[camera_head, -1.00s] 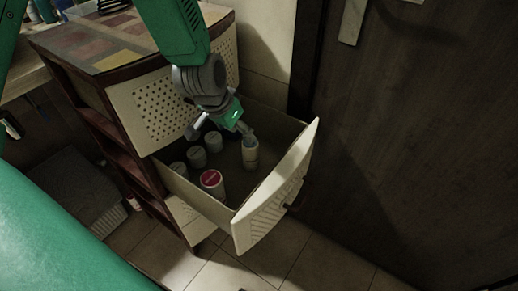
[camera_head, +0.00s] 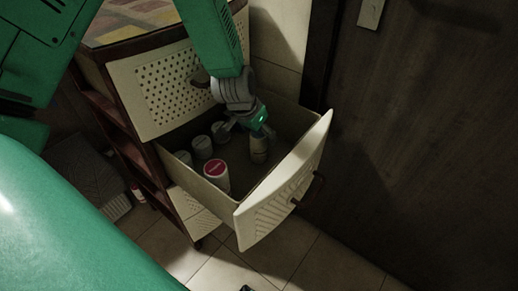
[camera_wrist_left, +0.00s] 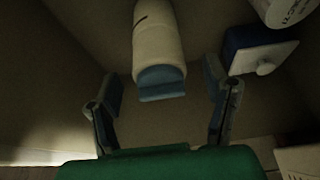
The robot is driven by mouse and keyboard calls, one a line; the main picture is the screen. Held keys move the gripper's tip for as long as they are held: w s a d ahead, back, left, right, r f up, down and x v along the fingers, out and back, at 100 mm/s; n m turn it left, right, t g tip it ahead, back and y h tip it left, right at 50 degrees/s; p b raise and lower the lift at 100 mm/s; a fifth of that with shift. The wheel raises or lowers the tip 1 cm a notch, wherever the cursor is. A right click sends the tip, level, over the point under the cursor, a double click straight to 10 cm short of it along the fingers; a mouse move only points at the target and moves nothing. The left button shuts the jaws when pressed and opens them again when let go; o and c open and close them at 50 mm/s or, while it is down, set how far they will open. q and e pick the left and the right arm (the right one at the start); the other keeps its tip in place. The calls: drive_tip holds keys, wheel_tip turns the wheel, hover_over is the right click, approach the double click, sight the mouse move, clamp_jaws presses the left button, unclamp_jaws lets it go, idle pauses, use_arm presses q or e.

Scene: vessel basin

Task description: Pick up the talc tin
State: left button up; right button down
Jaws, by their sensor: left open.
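A cream rounded container (camera_head: 258,151) stands in the open drawer, near its right side; I take it for the talc tin, but its label is unreadable. In the left wrist view this cream container (camera_wrist_left: 157,30) shows a blue-grey end towards me, centred between my fingers. My left gripper (camera_head: 247,129) is inside the drawer, just above and beside it. Its fingers (camera_wrist_left: 160,80) are spread wide, with nothing held. Whether a finger touches the container cannot be told. My right gripper is not in view.
The drawer (camera_head: 286,178) also holds a red-topped white container (camera_head: 216,174) and several grey-lidded cans (camera_head: 202,147). The wrist view shows a blue box with a white knob (camera_wrist_left: 258,52) and a white container (camera_wrist_left: 284,10). The perforated cabinet front (camera_head: 175,90) rises behind; a dark door (camera_head: 430,150) is right.

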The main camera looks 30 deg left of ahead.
use_arm(q)
drive_tip(key=x, duration=0.3)
drive_tip(key=shift+s+b, duration=0.1)
drive_tip(key=shift+b, duration=0.25)
drive_tip(key=shift+r, duration=0.15)
drive_tip(key=c, duration=1.5)
drive_tip(key=shift+o, duration=0.2)
